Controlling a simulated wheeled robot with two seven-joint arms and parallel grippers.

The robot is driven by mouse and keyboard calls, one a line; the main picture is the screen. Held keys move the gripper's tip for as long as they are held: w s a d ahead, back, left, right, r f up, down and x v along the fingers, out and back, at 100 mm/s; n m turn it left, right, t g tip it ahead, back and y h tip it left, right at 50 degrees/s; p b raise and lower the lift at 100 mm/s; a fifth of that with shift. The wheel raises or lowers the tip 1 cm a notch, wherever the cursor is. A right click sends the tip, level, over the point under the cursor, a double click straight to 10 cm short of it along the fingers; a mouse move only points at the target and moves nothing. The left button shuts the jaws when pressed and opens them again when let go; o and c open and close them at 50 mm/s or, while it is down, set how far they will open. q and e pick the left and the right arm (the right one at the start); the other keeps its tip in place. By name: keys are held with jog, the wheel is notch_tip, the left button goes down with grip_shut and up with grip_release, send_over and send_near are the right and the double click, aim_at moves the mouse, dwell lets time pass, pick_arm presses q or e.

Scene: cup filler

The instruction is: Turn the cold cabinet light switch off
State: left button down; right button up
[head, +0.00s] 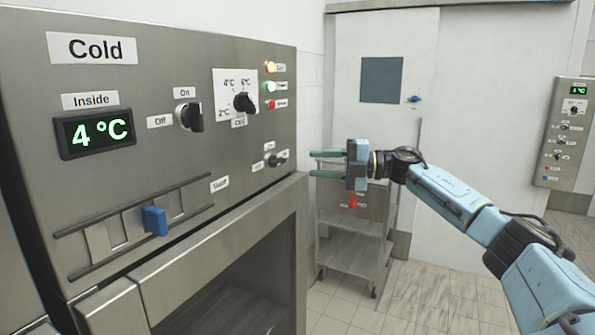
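The steel cold cabinet panel (150,75) fills the left side and carries a "Cold" sign (93,48). A black rotary switch (190,117) has "On" above it and "Off" to its left; its grip stands about upright, toward "On". A smaller black switch (277,160) sits lower right on the panel, with labels too small to read. I cannot tell by label which one is the light switch. My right gripper (314,163) is open and empty, its green fingers pointing left, to the right of the panel and apart from it. My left gripper is not in view.
The panel also has a temperature dial (244,102), coloured lamps (270,86), a 4 °C display (95,132) and a blue slider (154,220). A steel cart (350,257) stands behind my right gripper. Another control panel (563,135) hangs at far right.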

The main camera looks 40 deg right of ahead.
jog(key=shift+b+v, duration=0.5)
jog(key=shift+v, duration=1.85)
